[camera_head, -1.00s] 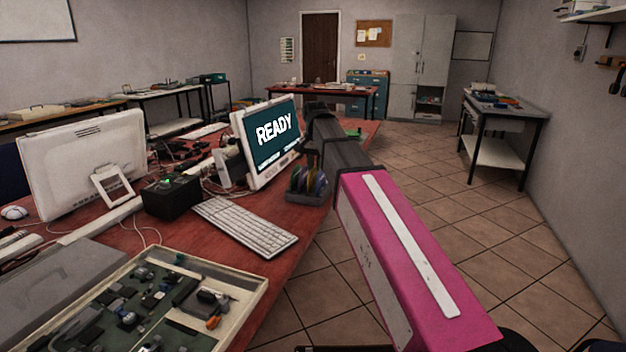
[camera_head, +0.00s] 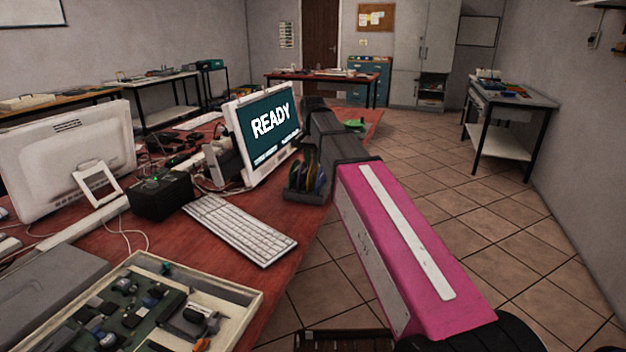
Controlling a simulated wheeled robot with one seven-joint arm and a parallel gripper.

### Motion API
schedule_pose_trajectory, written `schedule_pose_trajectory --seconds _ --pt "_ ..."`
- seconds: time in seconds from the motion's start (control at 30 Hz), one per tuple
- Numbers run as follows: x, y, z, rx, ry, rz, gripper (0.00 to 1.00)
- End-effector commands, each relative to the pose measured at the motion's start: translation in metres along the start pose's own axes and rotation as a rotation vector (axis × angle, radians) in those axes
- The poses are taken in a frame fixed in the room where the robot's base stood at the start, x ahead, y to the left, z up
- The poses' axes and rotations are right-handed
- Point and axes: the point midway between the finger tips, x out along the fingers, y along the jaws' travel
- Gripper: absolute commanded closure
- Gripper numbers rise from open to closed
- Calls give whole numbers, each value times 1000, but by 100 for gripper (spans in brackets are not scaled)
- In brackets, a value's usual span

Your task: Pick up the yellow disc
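A dark rack (camera_head: 304,194) on the red table's right edge holds several thin coloured discs standing on edge. They are small and overlap, so I cannot single out the yellow disc among them. My pink and grey arm stretches forward from the lower right, passing just right of the rack. The dark far end of my arm, with my gripper (camera_head: 316,103), lies beyond the rack near the monitor's right edge. Its fingers cannot be made out, and I cannot see whether it holds anything.
A monitor reading READY (camera_head: 262,128) stands left of the rack. A keyboard (camera_head: 240,230), a black box (camera_head: 162,197) and a tray of electronics (camera_head: 225,290) crowd the table (camera_head: 190,248). A green item (camera_head: 354,125) lies farther back. The tiled floor at right is open.

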Motion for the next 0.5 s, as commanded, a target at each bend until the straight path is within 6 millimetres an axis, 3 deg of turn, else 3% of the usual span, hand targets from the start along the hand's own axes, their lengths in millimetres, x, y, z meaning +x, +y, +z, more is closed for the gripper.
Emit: schedule_pose_trajectory --seconds 0.23,0.5 --pt "15 2 1 0 0 0 81" --pt "49 4 3 0 -1 1 81"
